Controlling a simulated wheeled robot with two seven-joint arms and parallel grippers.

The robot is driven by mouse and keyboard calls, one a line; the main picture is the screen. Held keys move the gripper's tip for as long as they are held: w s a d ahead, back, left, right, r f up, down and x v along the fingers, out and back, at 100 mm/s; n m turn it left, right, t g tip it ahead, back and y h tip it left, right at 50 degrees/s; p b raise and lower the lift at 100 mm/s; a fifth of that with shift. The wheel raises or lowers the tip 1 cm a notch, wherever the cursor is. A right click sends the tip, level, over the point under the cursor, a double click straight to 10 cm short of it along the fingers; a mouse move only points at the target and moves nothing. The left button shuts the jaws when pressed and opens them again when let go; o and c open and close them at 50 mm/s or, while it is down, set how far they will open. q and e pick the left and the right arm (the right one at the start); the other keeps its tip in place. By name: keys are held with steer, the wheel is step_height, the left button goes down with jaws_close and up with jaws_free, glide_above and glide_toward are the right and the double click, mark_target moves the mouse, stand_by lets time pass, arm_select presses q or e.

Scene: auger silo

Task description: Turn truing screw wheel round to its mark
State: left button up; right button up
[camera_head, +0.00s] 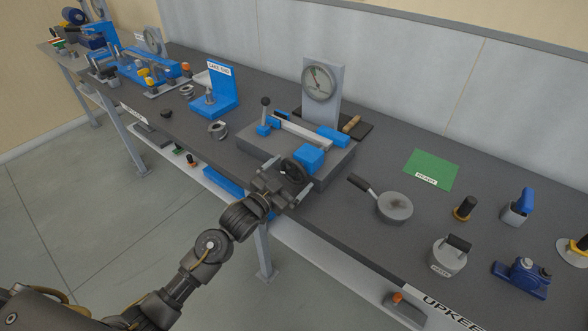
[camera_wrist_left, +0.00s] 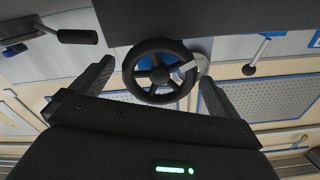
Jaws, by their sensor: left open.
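The truing screw wheel is a black spoked handwheel (camera_head: 293,171) on the near side of a grey fixture (camera_head: 330,164) with blue blocks on the bench. In the left wrist view the wheel (camera_wrist_left: 159,72) faces the camera, with a small light grey piece across its right side. My left gripper (camera_head: 282,184) is at the bench's front edge, close to the wheel. In the left wrist view its two fingers (camera_wrist_left: 154,92) are apart, one on each side of the wheel, with gaps visible. Contact cannot be told. My right gripper does not show.
A dial gauge (camera_head: 318,82) stands behind the fixture. A round pan-like tool (camera_head: 395,207) and a green mat (camera_head: 432,170) lie to the right, with several small tools beyond. A blue stand (camera_head: 221,91) is to the left. A shelf runs below the bench.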

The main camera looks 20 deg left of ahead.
arm_select(q)
steer(key=shift+x, duration=1.1)
steer(key=c, duration=0.9)
